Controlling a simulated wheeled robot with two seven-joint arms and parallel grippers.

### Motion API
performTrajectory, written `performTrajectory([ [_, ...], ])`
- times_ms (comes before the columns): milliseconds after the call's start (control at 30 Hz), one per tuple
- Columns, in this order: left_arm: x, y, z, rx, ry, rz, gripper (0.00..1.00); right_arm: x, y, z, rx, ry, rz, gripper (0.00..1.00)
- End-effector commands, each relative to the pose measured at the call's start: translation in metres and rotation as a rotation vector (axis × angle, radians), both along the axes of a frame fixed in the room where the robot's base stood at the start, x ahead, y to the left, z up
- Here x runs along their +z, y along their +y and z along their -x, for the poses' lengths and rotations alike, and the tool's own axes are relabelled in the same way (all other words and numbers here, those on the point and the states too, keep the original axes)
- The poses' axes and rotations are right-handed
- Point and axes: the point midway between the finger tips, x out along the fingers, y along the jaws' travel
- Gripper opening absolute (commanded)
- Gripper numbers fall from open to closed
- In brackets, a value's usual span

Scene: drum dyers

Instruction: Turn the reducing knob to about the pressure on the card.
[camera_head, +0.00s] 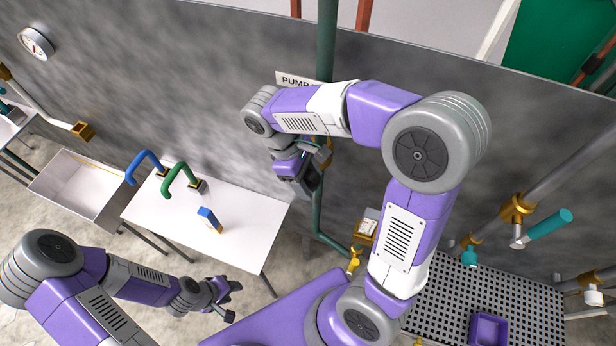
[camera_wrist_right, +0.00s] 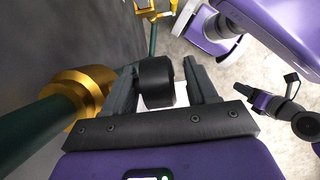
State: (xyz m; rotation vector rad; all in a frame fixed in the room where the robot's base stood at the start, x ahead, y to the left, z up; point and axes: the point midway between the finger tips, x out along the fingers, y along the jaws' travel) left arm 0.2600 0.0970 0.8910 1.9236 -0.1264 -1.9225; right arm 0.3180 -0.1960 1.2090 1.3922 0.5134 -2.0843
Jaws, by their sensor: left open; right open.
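The reducing knob, a black cylinder (camera_wrist_right: 157,82), shows in the right wrist view beside a brass body (camera_wrist_right: 75,95) on a green pipe (camera_wrist_right: 30,130). My right gripper (camera_wrist_right: 161,72) is open, with one finger on either side of the knob; I cannot tell whether either finger touches it. In the head view my right gripper (camera_head: 300,184) is at the green pipe by the wall and hides the knob. My left gripper (camera_head: 226,298) is open and empty, low in front of the white table. I cannot make out a card with a readable pressure.
A partly hidden PUMP sign (camera_head: 297,81) and a round gauge (camera_head: 36,43) are on the grey wall. A perforated black grating (camera_head: 450,290) with a purple tray lies right.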

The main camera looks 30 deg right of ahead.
Motion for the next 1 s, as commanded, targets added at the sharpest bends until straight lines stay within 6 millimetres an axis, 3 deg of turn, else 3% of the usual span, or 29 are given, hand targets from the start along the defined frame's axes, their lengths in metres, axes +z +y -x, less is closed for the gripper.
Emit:
performTrajectory([
  [200, 0.000, 0.000, 0.000, 0.000, 0.000, 0.000, 0.43, 0.000, 0.000, 0.000, 0.000, -0.001, -0.001, 0.56],
  [533, 0.000, 0.000, 0.000, 0.000, 0.000, 0.000, 0.43, 0.000, 0.000, 0.000, 0.000, -0.001, 0.001, 0.06],
  [1000, -0.010, 0.000, 0.000, 0.000, 0.000, 0.000, 0.43, 0.000, -0.001, 0.000, 0.000, -0.106, -0.089, 0.06],
])
